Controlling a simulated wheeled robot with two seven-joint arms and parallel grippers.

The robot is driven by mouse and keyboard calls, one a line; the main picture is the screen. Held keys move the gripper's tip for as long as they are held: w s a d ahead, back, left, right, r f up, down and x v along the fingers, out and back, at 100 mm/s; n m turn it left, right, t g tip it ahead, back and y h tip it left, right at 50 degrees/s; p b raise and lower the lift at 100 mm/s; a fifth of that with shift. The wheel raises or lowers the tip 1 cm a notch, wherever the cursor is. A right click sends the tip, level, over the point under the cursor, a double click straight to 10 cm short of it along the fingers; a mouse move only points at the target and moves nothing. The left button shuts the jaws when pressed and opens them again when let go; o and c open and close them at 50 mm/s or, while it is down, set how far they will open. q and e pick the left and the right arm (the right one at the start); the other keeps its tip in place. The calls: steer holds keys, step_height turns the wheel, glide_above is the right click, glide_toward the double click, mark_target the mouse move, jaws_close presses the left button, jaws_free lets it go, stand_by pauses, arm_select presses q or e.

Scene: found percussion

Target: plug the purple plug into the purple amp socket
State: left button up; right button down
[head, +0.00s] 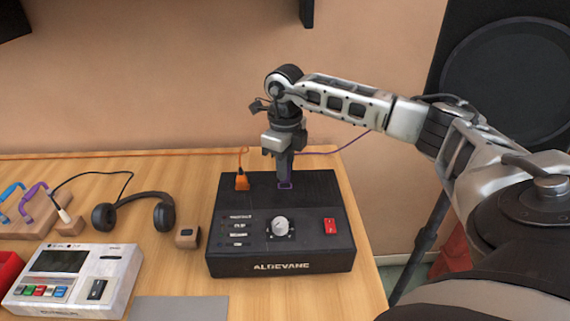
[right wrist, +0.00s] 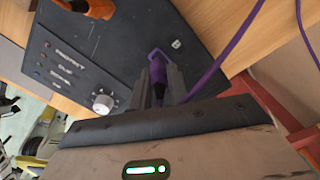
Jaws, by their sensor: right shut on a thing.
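The black amp (head: 228,262) stands on the wooden table. My right gripper (head: 285,176) points down over its top, at the back right, and is shut on the purple plug (right wrist: 157,72). The plug is mostly hidden between the fingers in the head view. A purple-edged socket (head: 286,186) shows right at the fingertips, and its purple outline also shows in the right wrist view (right wrist: 153,54). The plug's tip is at the socket, but I cannot tell how deep it sits. A purple cable (head: 345,145) trails off to the right. My left gripper is out of view.
An orange plug (head: 242,181) stands in the amp left of my right gripper. A knob (head: 280,227) and red switch (head: 330,226) are in front.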

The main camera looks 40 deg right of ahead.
stand_by(0.4)
steer(key=shift+f, duration=0.25)
steer(key=shift+f+b, duration=0.3)
steer(key=shift+b, duration=0.05)
steer(key=shift+f, duration=0.15)
steer(key=shift+f+b, duration=0.6)
steer(key=shift+f, duration=0.2)
steer(key=c, duration=1.3)
jaws_free()
steer(key=shift+r, duration=0.1)
